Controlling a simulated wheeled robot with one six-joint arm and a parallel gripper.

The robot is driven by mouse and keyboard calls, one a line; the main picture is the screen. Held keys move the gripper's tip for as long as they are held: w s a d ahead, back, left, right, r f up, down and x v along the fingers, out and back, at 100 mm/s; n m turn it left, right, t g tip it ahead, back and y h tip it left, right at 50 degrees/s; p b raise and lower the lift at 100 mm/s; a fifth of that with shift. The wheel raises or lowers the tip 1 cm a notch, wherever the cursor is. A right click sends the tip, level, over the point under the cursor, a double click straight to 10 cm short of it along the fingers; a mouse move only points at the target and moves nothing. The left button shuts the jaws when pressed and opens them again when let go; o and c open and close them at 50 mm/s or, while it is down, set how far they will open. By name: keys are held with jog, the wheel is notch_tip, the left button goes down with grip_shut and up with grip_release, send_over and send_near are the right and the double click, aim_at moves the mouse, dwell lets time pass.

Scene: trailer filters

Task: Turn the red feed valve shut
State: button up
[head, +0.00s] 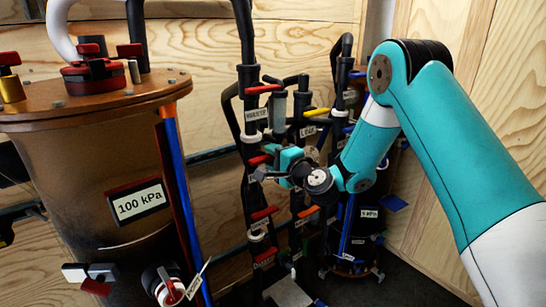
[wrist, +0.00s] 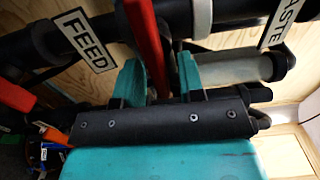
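The red feed valve handle (wrist: 148,40) stands between my gripper's two teal fingers in the wrist view, beside a white FEED label (wrist: 85,40) on a black pipe. In the head view a red handle (head: 259,160) shows at the tip of my gripper (head: 268,168), partly hidden by it. My gripper (wrist: 160,75) is open, with a finger on each side of the handle.
Another red handle (wrist: 15,95) lies left in the wrist view, and a WASTE label (wrist: 283,22) at upper right. Black pipes with more red handles (head: 264,213) crowd around my gripper. A brown tank with a 100 kPa sign (head: 139,203) stands at left.

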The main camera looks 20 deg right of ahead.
jog(key=shift+s, duration=0.1)
jog(key=shift+s+d+f+b, duration=0.15)
jog(key=shift+s+b, duration=0.05)
jog(key=shift+b, duration=0.35)
jog(key=b+v, duration=1.6)
jog(key=b, duration=0.2)
jog(key=shift+s, duration=0.4)
jog(key=shift+r, duration=0.2)
